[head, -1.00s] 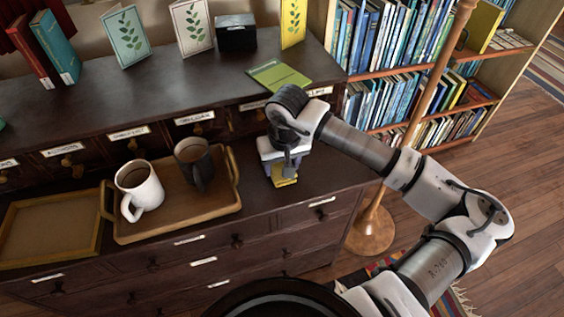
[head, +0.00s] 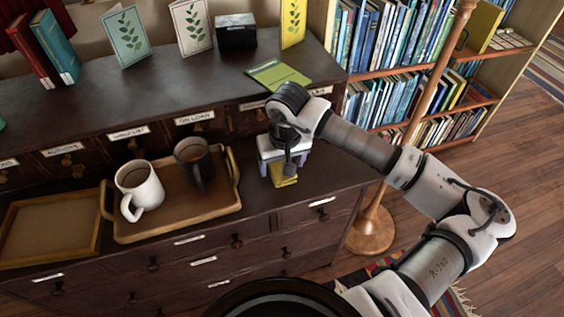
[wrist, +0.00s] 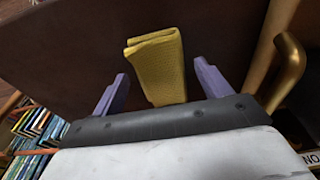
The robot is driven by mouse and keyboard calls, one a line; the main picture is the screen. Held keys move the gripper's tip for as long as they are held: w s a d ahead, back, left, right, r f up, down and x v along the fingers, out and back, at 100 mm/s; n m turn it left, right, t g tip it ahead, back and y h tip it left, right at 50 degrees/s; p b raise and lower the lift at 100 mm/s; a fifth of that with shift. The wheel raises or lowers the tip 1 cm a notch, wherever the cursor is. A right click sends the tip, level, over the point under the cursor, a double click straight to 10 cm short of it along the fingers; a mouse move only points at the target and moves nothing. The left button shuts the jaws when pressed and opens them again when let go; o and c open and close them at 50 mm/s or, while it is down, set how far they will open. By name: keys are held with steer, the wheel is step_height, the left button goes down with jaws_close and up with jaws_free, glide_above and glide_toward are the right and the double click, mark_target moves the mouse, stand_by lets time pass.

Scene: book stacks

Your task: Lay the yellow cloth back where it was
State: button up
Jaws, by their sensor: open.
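The yellow cloth (head: 284,178) is folded and lies on the dark cabinet's lower ledge, right of the wooden tray. In the wrist view the cloth (wrist: 157,66) sits between my gripper's two purple fingers, with a gap on each side. My gripper (wrist: 158,85) is open and points down at the cloth. In the head view my gripper (head: 282,170) is above the ledge and hides part of the cloth. I cannot tell whether the cloth rests fully flat.
The wooden tray (head: 222,207) with a white mug (head: 139,188) and a dark mug (head: 196,163) stands left of my gripper. An empty wooden frame-like tray (head: 52,228) is farther left. A green booklet (head: 278,75) lies on the upper top. A lamp pole (head: 428,90) stands right.

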step_height(320, 180, up, 12)
steer(key=s, duration=0.1)
steer(key=shift+s+d+f+b, duration=0.25)
steer(key=shift+s+d+b, duration=0.05)
steer(key=shift+b, duration=0.05)
